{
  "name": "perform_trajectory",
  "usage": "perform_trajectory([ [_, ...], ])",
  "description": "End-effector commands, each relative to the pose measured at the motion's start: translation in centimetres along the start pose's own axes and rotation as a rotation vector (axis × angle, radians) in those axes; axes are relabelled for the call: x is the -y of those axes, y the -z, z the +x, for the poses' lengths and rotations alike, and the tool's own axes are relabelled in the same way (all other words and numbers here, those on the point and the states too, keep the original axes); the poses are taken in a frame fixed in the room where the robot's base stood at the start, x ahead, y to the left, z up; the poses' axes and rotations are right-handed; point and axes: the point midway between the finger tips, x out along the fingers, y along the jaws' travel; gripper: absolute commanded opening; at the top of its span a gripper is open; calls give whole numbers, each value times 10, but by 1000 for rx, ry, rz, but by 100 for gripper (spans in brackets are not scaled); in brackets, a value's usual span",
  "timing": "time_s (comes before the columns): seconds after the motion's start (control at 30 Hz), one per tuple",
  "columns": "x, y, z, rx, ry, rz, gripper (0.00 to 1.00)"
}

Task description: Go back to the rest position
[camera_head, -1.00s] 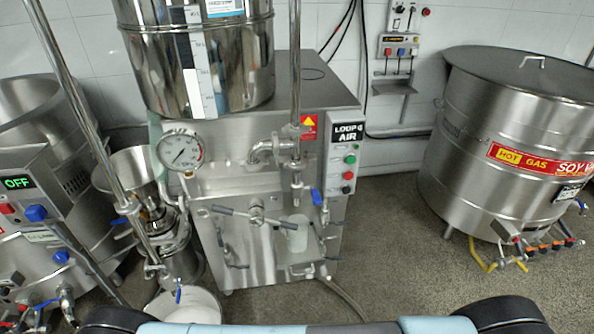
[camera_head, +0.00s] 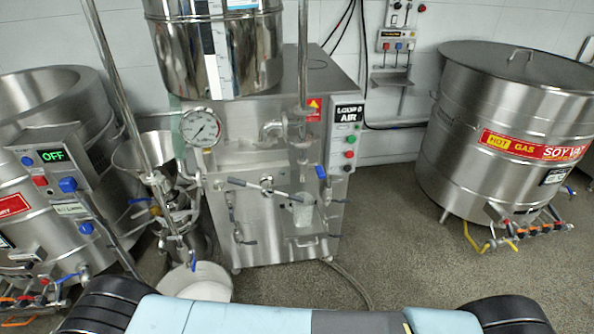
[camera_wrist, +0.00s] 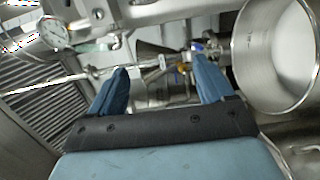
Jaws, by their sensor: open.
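My gripper (camera_wrist: 163,85) shows in the wrist view with its two blue fingers apart and nothing between them. Past the fingertips are the mill's pipes and valves, and a round steel pot with white contents (camera_wrist: 236,60) is at the right. In the head view my gripper is not visible; a blue and black part of my own body lies along the bottom edge. The steel mill (camera_head: 270,180) stands in the middle, with a pressure gauge (camera_head: 201,127) and a cup (camera_head: 302,212) on its front shelf. The gauge also shows in the wrist view (camera_wrist: 54,33).
A SOY VAT (camera_head: 500,130) stands at the right, with taps at its base. Another vat (camera_head: 40,110) with an OFF panel (camera_head: 51,155) is at the left. A white-filled bucket (camera_head: 205,285) is on the floor before the mill. The floor at the right front is clear.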

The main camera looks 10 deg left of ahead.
Motion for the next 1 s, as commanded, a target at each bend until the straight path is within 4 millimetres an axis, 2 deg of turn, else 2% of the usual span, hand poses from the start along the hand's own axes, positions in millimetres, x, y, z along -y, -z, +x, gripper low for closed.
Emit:
perform_trajectory([
  [0.27, -48, -13, 44, 147, 23, -2, 81],
  [0.47, -105, -40, 92, 321, 65, 0, 81],
  [0.7, -184, -94, 149, 559, 152, 17, 81],
  [1.0, -272, -179, 197, 823, 289, 76, 81],
])
